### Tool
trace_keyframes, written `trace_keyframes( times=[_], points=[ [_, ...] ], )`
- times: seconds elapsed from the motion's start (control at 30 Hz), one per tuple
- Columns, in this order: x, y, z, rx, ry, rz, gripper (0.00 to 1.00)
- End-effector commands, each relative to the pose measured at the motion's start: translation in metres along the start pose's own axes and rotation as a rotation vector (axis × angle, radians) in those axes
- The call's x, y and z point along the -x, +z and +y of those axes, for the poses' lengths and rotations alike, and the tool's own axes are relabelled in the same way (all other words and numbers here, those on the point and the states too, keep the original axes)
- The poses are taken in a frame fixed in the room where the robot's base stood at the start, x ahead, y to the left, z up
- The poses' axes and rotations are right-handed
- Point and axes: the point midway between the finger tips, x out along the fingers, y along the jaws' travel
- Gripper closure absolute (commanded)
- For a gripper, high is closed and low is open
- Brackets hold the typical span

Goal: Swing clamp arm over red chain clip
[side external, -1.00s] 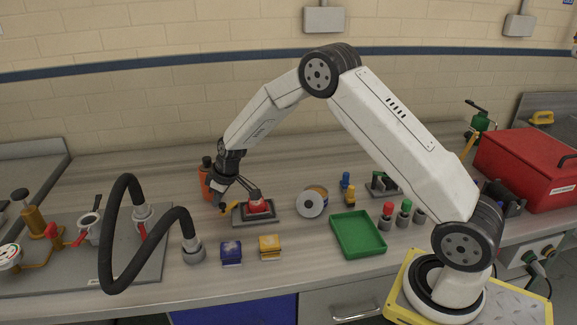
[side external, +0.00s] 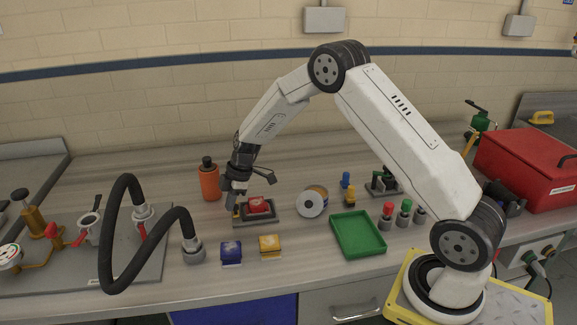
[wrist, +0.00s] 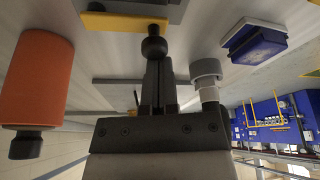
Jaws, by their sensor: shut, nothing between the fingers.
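The red chain clip (side external: 259,204) sits on a dark grey base plate (side external: 272,219) on the bench. A yellow clamp arm (side external: 236,212) is at the plate's left end, partly hidden by my gripper. In the wrist view the yellow clamp arm (wrist: 110,22) shows as a flat bar with a black ball knob (wrist: 154,47) near its end. My gripper (side external: 237,205) points down beside the clip, left of it. In the wrist view its fingers (wrist: 159,72) are shut, with the tips at the knob; whether they touch it is unclear. The red clip is out of the wrist view.
An orange bottle (side external: 209,182) stands just left of my gripper. A blue block (side external: 231,252) and a yellow block (side external: 269,247) lie in front. A tape roll (side external: 312,202) and a green tray (side external: 358,235) are to the right. A black hose (side external: 118,230) arches at left.

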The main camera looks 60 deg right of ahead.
Motion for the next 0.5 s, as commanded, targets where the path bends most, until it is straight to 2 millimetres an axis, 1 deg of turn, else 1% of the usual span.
trace_keyframes(
  times=[0.2, 0.37, 0.5],
  points=[
    [0.004, 0.011, -0.004, 0.19, -0.07, -0.001, 1.0],
    [0.006, 0.018, -0.005, 0.314, -0.116, -0.001, 1.0],
    [0.006, 0.017, -0.006, 0.306, -0.112, -0.001, 1.0]
  ],
)
